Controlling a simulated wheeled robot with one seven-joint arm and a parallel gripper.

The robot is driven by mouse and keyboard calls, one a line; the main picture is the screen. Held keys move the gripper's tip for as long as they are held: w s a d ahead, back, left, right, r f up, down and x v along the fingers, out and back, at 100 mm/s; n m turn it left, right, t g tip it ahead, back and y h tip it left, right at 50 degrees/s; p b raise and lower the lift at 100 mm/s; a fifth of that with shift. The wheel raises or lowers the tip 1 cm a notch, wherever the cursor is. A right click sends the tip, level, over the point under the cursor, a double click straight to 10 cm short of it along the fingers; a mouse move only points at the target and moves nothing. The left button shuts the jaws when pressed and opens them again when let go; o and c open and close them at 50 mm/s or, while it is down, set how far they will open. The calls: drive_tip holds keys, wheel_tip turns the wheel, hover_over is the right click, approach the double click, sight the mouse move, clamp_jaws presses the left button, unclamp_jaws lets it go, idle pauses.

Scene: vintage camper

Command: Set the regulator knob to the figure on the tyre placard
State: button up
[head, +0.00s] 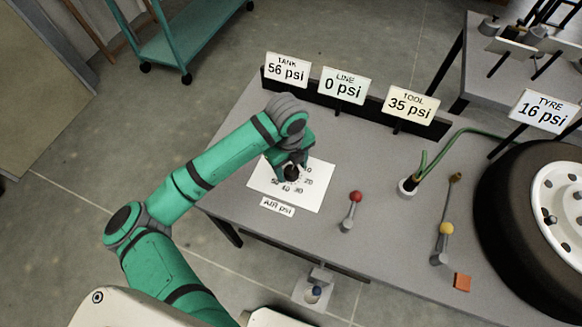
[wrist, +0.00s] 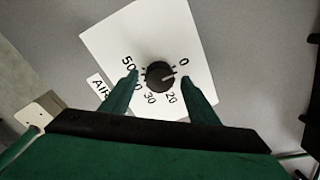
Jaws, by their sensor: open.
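The black regulator knob (wrist: 160,76) sits on a white dial card (head: 316,192) lettered AIR psi. In the wrist view its pale pointer line points right, between the 0 and the 20; a finger covers the scale there. The figures 20, 30 and 50 show around the lower and left side. The tyre placard (head: 542,111) reads 16 psi in the head view. My gripper (wrist: 159,78) is open above the card, one finger on each side of the knob, with gaps visible. In the head view my wrist partly covers the knob and dial.
Placards read TANK 56 psi (head: 287,70), LINE 0 psi (head: 343,86) and TOOL 35 psi (head: 411,105). A red-tipped lever (head: 355,197), a yellow-tipped lever (head: 446,229), an orange block (head: 462,282) and a wheel (head: 515,225) are to the right on the grey bench (head: 385,240).

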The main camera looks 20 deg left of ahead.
drive_tip(key=shift+a+f, duration=0.1)
drive_tip(key=shift+f, duration=0.15)
drive_tip(key=c, duration=1)
drive_tip(key=shift+c, duration=0.2)
